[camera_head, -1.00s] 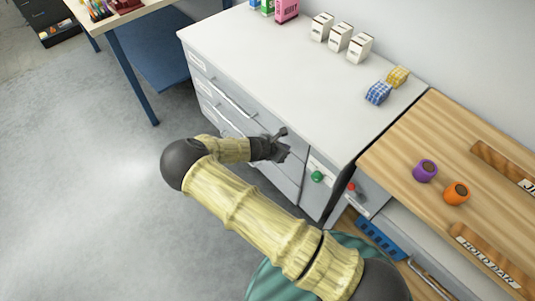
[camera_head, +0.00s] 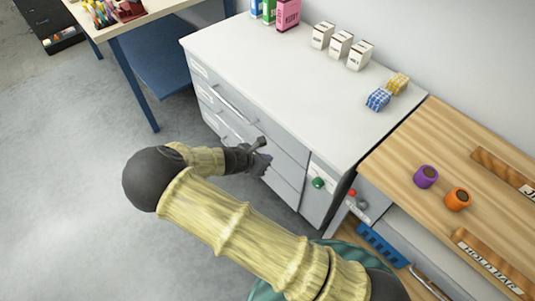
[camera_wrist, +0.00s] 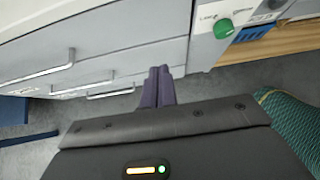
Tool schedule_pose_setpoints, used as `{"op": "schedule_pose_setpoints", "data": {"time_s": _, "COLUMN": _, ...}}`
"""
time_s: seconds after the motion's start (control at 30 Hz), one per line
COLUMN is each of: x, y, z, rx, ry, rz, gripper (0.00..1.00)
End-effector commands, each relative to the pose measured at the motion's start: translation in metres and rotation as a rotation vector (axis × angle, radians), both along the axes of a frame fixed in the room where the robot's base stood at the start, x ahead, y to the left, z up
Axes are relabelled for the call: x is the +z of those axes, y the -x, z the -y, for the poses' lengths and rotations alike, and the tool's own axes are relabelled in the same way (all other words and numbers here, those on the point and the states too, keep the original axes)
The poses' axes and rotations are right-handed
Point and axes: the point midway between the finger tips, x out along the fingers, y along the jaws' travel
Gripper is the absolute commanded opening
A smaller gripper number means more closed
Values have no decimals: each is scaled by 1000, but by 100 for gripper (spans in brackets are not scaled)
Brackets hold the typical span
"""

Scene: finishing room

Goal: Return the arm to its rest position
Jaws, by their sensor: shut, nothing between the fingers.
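My gripper (camera_head: 262,153) is at the end of my bent arm, in front of the grey drawer cabinet (camera_head: 285,140). In the wrist view its two dark fingers (camera_wrist: 159,75) are together with nothing between them. They point toward the lower drawers, apart from the handles as far as I can tell. The drawers look shut. My arm comes up from the lower right and covers part of the floor.
The white cabinet top (camera_head: 290,60) bears white boxes (camera_head: 341,45), a blue checked bundle (camera_head: 377,99) and a yellow one (camera_head: 397,83). A wooden bench (camera_head: 440,140) with purple (camera_head: 426,176) and orange (camera_head: 457,199) rolls stands right. Open floor (camera_head: 70,190) lies left.

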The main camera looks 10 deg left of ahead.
Motion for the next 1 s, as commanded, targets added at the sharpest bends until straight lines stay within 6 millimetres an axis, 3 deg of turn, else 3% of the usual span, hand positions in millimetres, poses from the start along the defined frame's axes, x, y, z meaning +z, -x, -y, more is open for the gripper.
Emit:
{"op": "schedule_pose_setpoints", "data": {"time_s": 0.27, "x": 1, "y": -1, "z": 2, "rx": -8, "ry": -4, "rz": 0, "gripper": 0}}
{"op": "schedule_pose_setpoints", "data": {"time_s": 0.47, "x": 16, "y": 1, "z": 30, "rx": -174, "ry": -112, "rz": -1, "gripper": 0}}
{"op": "schedule_pose_setpoints", "data": {"time_s": 0.7, "x": 59, "y": 19, "z": 88, "rx": -619, "ry": -394, "rz": 21, "gripper": 0}}
{"op": "schedule_pose_setpoints", "data": {"time_s": 1.0, "x": 127, "y": 51, "z": 144, "rx": -1168, "ry": -720, "rz": 103, "gripper": 0}}
